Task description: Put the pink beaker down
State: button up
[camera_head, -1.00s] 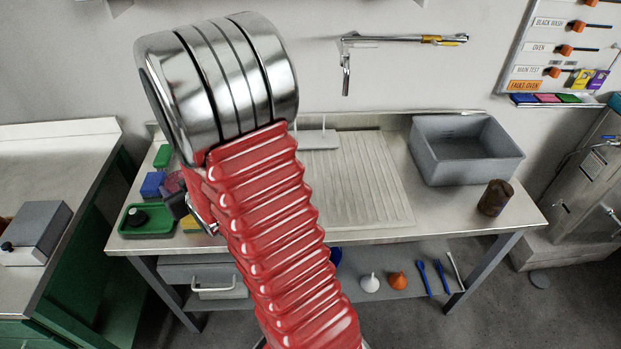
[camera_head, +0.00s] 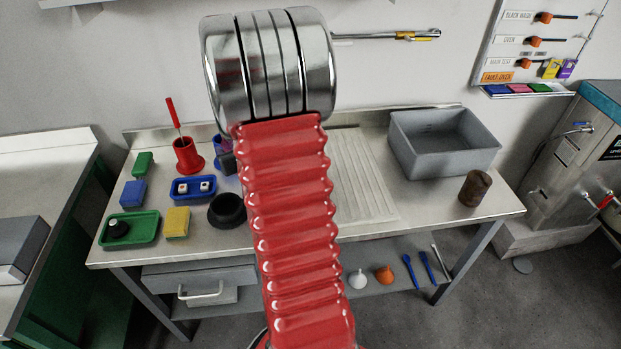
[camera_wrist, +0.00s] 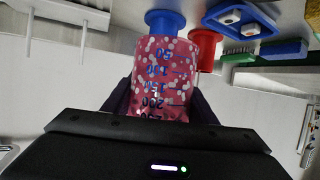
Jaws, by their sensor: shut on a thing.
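The pink speckled beaker (camera_wrist: 160,75) with blue volume marks fills the middle of the wrist view. My gripper (camera_wrist: 158,92) is shut on it, one dark finger on each side. The wrist view is upside down, with the worktop at the top. The beaker's base end lies in front of a blue round holder (camera_wrist: 165,20); I cannot tell whether it touches anything.
On the steel worktop (camera_head: 160,250) stand a red holder with a tool (camera_head: 186,155), a blue tray (camera_head: 193,195), a black bowl (camera_head: 227,210), a yellow sponge (camera_head: 177,222) and a green tray (camera_head: 145,230). A grey basin (camera_head: 445,160) and a brown beaker (camera_head: 474,188) stand at right.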

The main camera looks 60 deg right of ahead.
jog(key=shift+f, duration=0.1)
jog(key=shift+f, duration=2.8)
jog(key=shift+f, duration=2.1)
jog(key=o, duration=1.1)
jog(key=shift+f, duration=0.1)
